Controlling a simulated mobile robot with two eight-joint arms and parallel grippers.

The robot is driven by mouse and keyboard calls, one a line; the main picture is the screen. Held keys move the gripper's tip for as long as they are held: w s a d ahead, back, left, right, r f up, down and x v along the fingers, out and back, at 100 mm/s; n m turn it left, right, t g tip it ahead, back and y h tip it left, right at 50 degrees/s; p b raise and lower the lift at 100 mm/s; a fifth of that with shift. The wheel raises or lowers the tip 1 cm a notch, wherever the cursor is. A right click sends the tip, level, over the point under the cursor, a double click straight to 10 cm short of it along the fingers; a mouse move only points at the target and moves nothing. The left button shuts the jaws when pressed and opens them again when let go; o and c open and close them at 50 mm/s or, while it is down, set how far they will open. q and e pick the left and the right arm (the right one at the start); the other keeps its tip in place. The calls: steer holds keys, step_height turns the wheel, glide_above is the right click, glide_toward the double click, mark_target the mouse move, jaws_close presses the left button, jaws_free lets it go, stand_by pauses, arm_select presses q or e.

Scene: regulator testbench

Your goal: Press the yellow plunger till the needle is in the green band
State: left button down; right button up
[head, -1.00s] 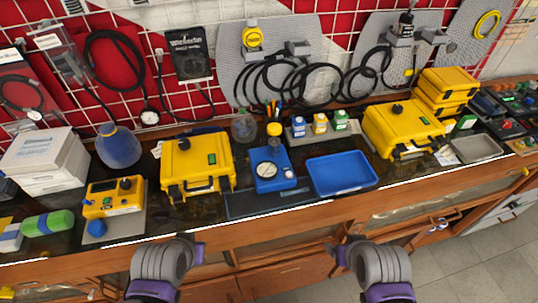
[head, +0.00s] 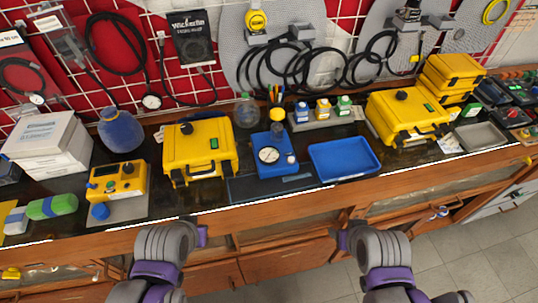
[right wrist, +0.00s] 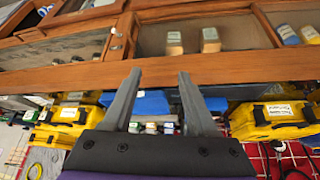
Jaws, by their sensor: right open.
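The blue test unit (head: 262,167) stands on the bench in the head view, with a round white gauge (head: 268,155) on its face. The yellow plunger (head: 276,114) appears to be the yellow cap at its back. The needle and green band are too small to read. My left gripper (head: 201,236) is low in front of the bench, its fingers not clearly visible. My right gripper (head: 344,240) is also in front of the bench, apart from the unit. In the right wrist view its fingers (right wrist: 157,76) are spread and empty.
A blue tray (head: 343,173) lies right of the unit and a yellow case (head: 200,155) stands left of it. Small bottles (head: 322,107) stand behind the tray. The bench's front edge (head: 300,197) lies between my arms and the unit.

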jaws_close()
stand_by(1.4)
